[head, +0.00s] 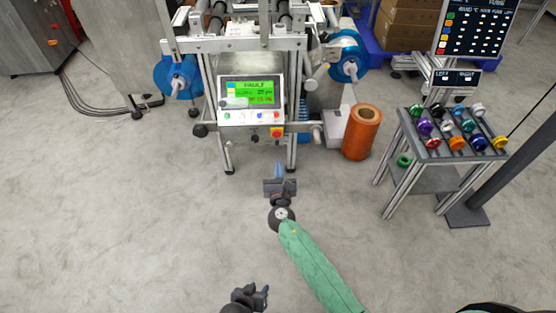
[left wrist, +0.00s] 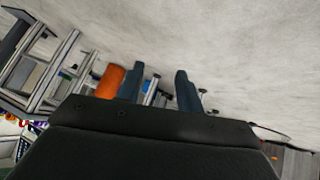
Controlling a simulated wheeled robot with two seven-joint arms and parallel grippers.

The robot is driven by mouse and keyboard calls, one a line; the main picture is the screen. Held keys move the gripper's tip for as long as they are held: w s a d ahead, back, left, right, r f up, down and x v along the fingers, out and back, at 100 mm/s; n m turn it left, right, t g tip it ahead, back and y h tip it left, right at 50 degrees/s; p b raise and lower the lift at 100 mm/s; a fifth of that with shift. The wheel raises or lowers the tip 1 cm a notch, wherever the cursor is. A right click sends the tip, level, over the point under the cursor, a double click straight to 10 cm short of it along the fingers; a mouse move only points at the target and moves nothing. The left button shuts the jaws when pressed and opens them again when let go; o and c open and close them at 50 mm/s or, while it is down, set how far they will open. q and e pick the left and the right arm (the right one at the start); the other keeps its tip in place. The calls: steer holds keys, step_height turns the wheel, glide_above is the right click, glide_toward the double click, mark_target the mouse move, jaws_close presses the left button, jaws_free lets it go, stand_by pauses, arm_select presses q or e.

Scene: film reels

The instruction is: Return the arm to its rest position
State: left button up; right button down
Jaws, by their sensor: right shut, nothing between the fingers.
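My right arm, in a green sleeve (head: 318,268), reaches forward from the bottom of the head view. Its gripper (head: 278,170) is shut and empty, over the floor just in front of the machine. My left gripper (head: 265,293) is low at the bottom edge of the head view, over bare floor, with its arm mostly out of view. In the left wrist view its two dark fingers (left wrist: 158,88) stand apart with nothing between them, so it is open.
The machine with a green FAULT screen (head: 249,92) stands ahead. An orange roll (head: 362,132) stands on the floor right of it. A metal stand (head: 432,152) with several coloured reels is at the right, beside a dark post (head: 510,150).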

arm_select(q)
steer(key=shift+s+f, duration=0.45)
steer(key=shift+s, duration=0.35)
arm_select(e)
steer(key=shift+s, duration=0.5)
arm_select(q)
steer(key=shift+w, duration=0.1)
